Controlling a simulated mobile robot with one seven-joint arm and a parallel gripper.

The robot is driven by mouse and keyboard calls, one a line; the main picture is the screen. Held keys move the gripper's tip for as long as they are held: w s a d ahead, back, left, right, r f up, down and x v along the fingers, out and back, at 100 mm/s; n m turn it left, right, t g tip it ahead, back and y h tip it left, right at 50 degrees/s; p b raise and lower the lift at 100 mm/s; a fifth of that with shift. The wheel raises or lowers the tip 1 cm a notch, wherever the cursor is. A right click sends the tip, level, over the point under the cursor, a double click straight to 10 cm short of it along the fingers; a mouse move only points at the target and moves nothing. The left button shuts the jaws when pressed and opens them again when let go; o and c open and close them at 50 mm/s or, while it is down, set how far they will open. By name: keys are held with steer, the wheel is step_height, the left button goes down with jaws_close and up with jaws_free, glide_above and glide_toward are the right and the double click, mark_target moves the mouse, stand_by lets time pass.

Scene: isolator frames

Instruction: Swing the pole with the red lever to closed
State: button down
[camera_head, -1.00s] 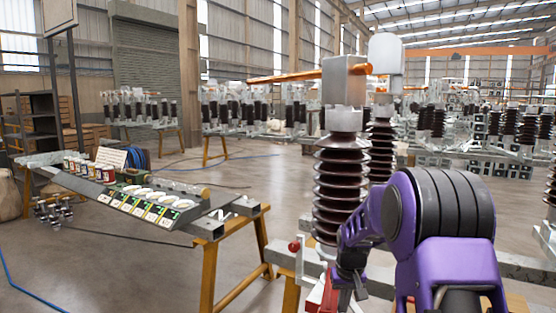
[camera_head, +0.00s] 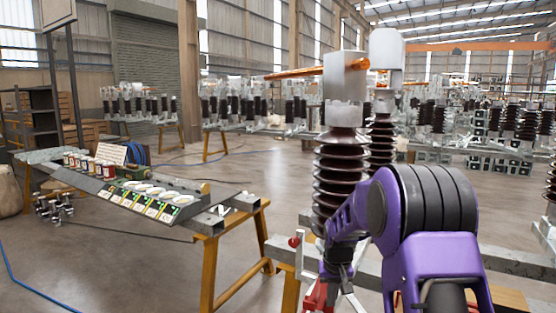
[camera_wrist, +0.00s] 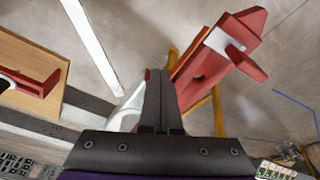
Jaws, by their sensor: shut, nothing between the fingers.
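The red lever (camera_wrist: 215,65) shows in the wrist view as a flat, tilted red bar with a grey band, just right of my fingertips. In the head view, part of a red piece (camera_head: 317,298) shows low beside my wrist. My gripper (camera_wrist: 162,74) is shut and empty. Its fingers are close to the lever's lower left edge; I cannot tell whether they touch. The pole (camera_head: 336,182) is a brown ribbed insulator with a grey box on top. An orange bar (camera_head: 300,73) runs left from that box. My arm hides the pole's lower right side.
A second ribbed insulator (camera_head: 381,145) stands just behind. A red ball (camera_head: 294,242) sits left of my wrist. Another red part (camera_wrist: 35,86) lies on a wooden board in the wrist view.

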mark_target(317, 296)
steer(key=shift+a, duration=0.15)
steer(key=shift+w+a, duration=0.3)
steer(key=shift+a, duration=0.35)
steer(key=shift+w+a, duration=0.25)
steer(key=shift+a, duration=0.4)
steer(key=shift+w+a+p, duration=0.2)
steer(key=shift+a+p, duration=0.1)
steer(key=shift+a, duration=0.05)
steer(key=shift+w+a, duration=0.3)
steer(key=shift+a, duration=0.2)
steer(key=shift+w+a, duration=0.25)
steer(key=shift+a, duration=0.2)
steer(key=shift+w+a, duration=0.1)
steer(key=shift+w+a+p, duration=0.6)
steer(key=shift+w+a, duration=0.25)
steer(key=shift+a, duration=0.25)
